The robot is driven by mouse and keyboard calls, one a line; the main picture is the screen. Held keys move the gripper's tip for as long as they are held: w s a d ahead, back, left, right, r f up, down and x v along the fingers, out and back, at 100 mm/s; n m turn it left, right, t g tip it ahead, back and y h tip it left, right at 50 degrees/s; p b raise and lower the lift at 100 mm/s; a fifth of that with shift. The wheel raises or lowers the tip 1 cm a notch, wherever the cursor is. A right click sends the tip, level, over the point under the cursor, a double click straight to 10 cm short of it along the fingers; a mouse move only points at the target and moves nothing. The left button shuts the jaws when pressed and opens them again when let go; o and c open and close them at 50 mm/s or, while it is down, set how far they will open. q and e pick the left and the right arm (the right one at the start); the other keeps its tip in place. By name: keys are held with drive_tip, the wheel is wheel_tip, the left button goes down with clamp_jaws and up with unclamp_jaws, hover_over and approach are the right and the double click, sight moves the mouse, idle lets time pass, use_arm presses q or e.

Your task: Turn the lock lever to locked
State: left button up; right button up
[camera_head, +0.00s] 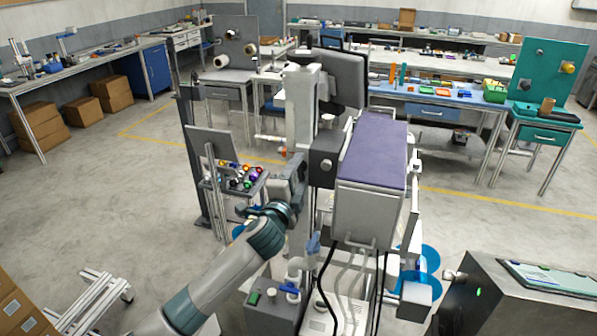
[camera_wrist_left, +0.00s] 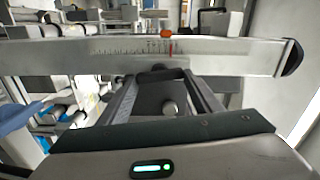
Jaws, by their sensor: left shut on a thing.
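My left gripper (camera_head: 291,190) reaches in beside the pale upright column (camera_head: 300,112) of the central machine. In the left wrist view its fingers (camera_wrist_left: 160,85) point away under a grey bar, shut on a small dark part (camera_wrist_left: 155,74) at their tips. This part appears to be the lock lever; its shape and angle are mostly hidden by the bar and fingers. The grey bar (camera_wrist_left: 225,57) carries a ruled scale, a red line and a small orange piece (camera_wrist_left: 167,33), and crosses just beyond the fingers. My right gripper is not in view.
A grey box with a purple top (camera_head: 372,150) stands right of the gripper, with cables hanging below. A stand with coloured balls (camera_head: 240,178) is to the left. A dark console (camera_head: 525,290) is at the lower right.

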use_arm(q)
drive_tip(key=shift+m, duration=0.9)
drive_tip(key=shift+f, duration=0.1)
drive_tip(key=o, duration=0.7)
drive_tip(key=shift+o, duration=0.3)
